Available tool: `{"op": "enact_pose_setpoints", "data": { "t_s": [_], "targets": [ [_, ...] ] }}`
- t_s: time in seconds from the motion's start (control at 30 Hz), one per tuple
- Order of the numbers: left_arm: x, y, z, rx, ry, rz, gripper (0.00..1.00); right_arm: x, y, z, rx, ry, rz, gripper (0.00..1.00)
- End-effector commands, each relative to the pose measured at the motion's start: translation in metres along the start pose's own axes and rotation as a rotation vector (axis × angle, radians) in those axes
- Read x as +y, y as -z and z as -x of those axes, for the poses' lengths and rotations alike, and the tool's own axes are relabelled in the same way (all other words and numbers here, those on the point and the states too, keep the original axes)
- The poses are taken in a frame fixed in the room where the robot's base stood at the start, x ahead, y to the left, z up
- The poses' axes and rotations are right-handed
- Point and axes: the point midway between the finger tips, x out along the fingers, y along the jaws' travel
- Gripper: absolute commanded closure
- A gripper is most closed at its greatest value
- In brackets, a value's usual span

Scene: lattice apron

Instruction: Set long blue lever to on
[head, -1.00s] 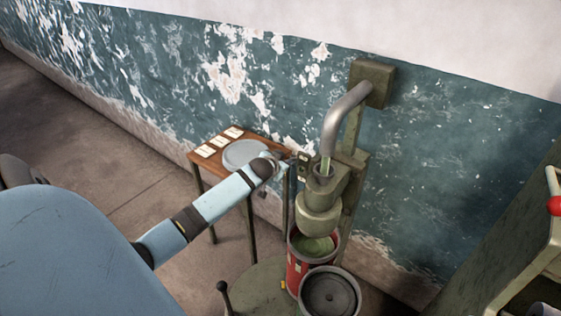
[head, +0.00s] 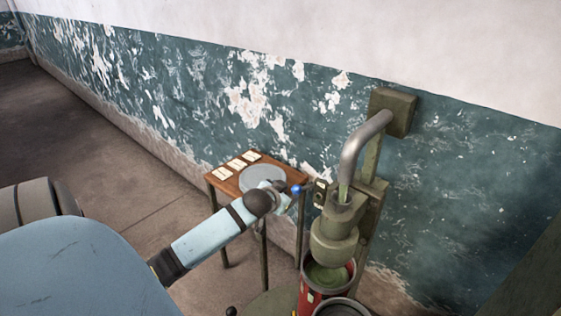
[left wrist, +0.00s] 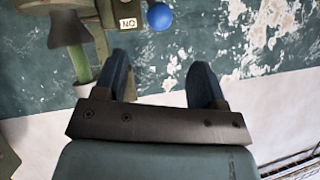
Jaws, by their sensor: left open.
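The blue lever shows as a round blue knob (head: 296,190) beside the switch plate (head: 320,193) on the green machine. In the left wrist view the knob (left wrist: 159,16) is at the top edge, beside a pale label (left wrist: 128,23) marked ON, seen upside down. The lever's shaft is hidden. My left gripper (head: 284,190) is just left of the knob in the head view. In the left wrist view its two dark fingers (left wrist: 161,68) are spread with nothing between them, and the knob lies beyond their tips. My right gripper is in neither view.
The machine has a bent grey pipe (head: 362,145) over a hopper (head: 336,230) and a red drum (head: 312,298) below. A small wooden table (head: 222,186) with a grey disc (head: 263,178) and cards stands behind my arm. The peeling wall is close behind.

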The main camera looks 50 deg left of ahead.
Motion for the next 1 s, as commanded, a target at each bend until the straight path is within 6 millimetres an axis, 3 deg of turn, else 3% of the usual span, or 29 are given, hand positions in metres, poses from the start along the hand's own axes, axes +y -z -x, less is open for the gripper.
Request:
{"op": "enact_pose_setpoints", "data": {
  "t_s": [0.23, 0.83, 0.93, 1.0],
  "targets": [
    [0.0, 0.0, 0.022, 0.0, 0.0, 0.0, 0.36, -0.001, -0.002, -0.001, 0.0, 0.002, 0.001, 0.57],
    [0.001, 0.0, 0.023, 0.0, -0.001, 0.0, 0.36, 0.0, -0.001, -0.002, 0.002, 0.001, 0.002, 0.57],
    [0.012, -0.011, 0.024, -0.006, -0.021, -0.006, 0.36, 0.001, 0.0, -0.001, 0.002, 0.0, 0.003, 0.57],
    [0.032, -0.028, 0.028, -0.016, -0.057, -0.017, 0.36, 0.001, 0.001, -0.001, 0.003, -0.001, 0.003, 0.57]
  ]
}}
